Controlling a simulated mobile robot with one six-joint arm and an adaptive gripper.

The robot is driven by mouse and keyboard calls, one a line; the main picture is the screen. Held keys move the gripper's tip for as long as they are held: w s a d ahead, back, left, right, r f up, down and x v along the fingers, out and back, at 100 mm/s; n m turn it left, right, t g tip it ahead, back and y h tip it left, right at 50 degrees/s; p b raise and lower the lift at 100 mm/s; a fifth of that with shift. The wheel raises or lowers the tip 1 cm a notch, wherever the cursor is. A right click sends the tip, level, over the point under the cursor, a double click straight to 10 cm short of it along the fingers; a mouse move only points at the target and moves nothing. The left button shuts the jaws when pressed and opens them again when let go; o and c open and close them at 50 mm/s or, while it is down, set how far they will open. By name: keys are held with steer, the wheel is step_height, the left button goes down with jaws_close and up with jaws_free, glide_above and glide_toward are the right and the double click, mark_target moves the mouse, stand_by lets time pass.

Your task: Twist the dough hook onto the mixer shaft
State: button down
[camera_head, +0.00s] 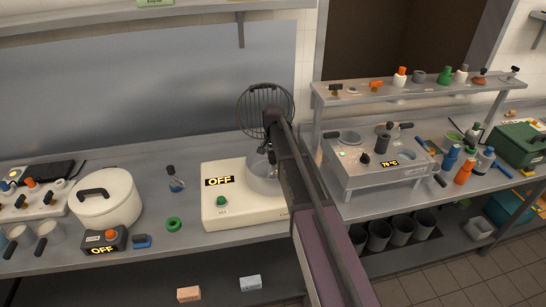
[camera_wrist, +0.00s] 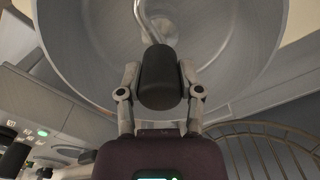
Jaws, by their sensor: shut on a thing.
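The mixer (camera_head: 222,215) is a cream box with a grey bowl (camera_head: 262,185) and a lit "OFF" display, on the left counter. Its round wire guard (camera_head: 265,92) stands raised behind the bowl. In the wrist view my gripper (camera_wrist: 160,92) is shut on the black grip of the dough hook (camera_wrist: 160,75). A curved metal rod runs from the grip into the bowl's opening (camera_wrist: 85,60). In the head view my arm covers part of the mixer. I cannot make out the mixer shaft, nor whether the hook touches it.
A white lidded pot (camera_head: 108,205), a black box with an orange button (camera_head: 104,243) and a green ring (camera_head: 174,224) are left of the mixer. A steel heated unit reading 76 °C (camera_head: 375,183) stands right, below a shelf (camera_head: 420,92) with several small items.

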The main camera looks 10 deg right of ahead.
steer(key=shift+w+m, duration=0.15)
steer(key=shift+m, duration=0.35)
steer(key=shift+m, duration=1.7)
steer(key=shift+c, duration=0.9)
jaws_free()
steer(key=shift+n, duration=0.4)
